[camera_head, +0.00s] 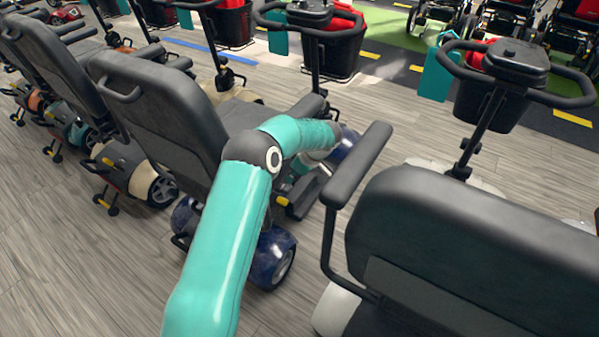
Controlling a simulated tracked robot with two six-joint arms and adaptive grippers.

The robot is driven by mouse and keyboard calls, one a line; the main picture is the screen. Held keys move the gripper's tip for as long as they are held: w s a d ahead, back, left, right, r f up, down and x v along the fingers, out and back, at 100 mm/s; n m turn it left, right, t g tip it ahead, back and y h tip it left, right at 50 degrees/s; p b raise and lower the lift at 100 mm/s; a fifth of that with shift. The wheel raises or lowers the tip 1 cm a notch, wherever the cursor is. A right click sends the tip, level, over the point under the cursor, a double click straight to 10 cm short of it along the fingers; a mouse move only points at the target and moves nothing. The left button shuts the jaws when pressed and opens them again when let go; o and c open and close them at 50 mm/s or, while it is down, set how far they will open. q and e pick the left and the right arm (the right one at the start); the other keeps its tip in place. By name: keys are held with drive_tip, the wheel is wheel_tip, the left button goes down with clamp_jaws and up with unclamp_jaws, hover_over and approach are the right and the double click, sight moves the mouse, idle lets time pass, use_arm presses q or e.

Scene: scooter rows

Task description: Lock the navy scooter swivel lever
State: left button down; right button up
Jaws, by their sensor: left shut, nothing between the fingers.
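The navy scooter (268,257) stands in the middle, with a dark seat back (160,120) and navy rear covers. Its yellow swivel lever (282,201) shows low on the right side under the seat. My left arm reaches over the seat's right side and bends back down at the wrist. My left gripper (294,190) is small and dark, close beside the lever. It is shut with nothing in it. I cannot tell whether it touches the lever. My arm hides part of the seat and its right side. My right gripper is out of view.
A white scooter with a dark seat (455,230) stands close on the right, its armrest (357,165) near my arm. A beige scooter (125,170) and others stand to the left. Bare wood floor (60,260) lies at the lower left. Wheelchairs (500,20) stand at the back right.

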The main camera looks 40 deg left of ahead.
sight(288, 187)
use_arm(q)
drive_tip(key=shift+x, duration=1.75)
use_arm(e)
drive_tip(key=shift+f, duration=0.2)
